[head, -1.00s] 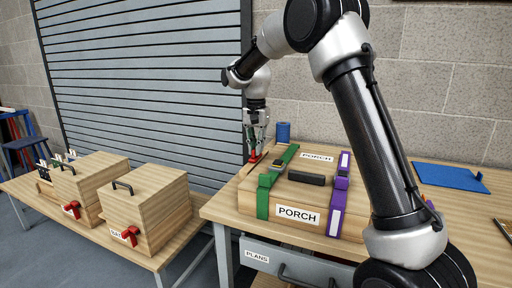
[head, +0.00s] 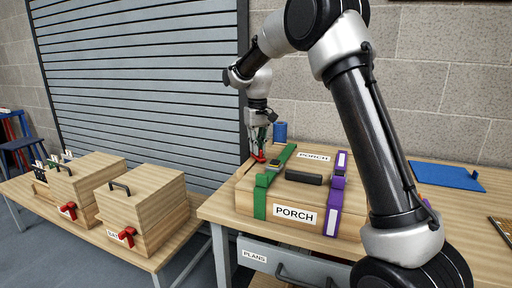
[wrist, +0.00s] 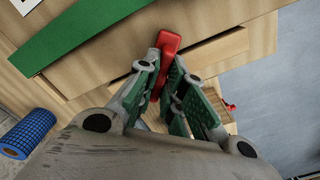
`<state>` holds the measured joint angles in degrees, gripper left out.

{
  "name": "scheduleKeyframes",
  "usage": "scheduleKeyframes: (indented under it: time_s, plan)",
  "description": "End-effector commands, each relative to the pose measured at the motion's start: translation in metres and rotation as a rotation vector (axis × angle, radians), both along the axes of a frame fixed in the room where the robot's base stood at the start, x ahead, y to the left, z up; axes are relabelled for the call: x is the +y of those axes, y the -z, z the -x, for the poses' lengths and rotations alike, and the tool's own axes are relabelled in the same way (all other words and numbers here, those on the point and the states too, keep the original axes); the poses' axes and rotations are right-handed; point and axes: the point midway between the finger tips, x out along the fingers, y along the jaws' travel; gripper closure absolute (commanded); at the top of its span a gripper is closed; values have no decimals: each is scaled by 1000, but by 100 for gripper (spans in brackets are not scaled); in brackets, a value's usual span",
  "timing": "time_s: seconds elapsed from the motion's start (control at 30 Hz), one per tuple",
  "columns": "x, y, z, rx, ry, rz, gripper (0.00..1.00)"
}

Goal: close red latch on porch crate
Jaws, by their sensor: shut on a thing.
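The porch crate (head: 245,206) is a wooden box with PORCH labels on the right-hand bench, and its lid is down. Its red latch (head: 258,158) is at the crate's left side toward the back; it also shows in the wrist view as a red lever (wrist: 164,62). My gripper (head: 260,148) is at the latch, pointing down. In the wrist view my gripper (wrist: 160,88) has its green-padded fingers shut on the red latch, one on each side. The latch's lower end is partly hidden between the fingers.
A green strap (head: 261,196) and a purple strap (head: 335,200) cross the crate. A blue cylinder (head: 280,131) stands behind it, and a blue mat (head: 440,175) lies to the right. Two wooden boxes with red latches (head: 127,236) stand on the lower left bench.

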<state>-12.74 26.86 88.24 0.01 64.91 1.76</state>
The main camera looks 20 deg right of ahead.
Motion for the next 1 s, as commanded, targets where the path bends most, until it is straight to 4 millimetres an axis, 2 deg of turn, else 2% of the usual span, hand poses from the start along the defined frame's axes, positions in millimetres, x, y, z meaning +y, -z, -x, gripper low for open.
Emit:
scheduleKeyframes:
  time_s: [0.6,1.0]
  plan:
    - [-9,0,-5,-1,-541,1,100]
    - [-11,-1,-8,-2,-717,0,100]
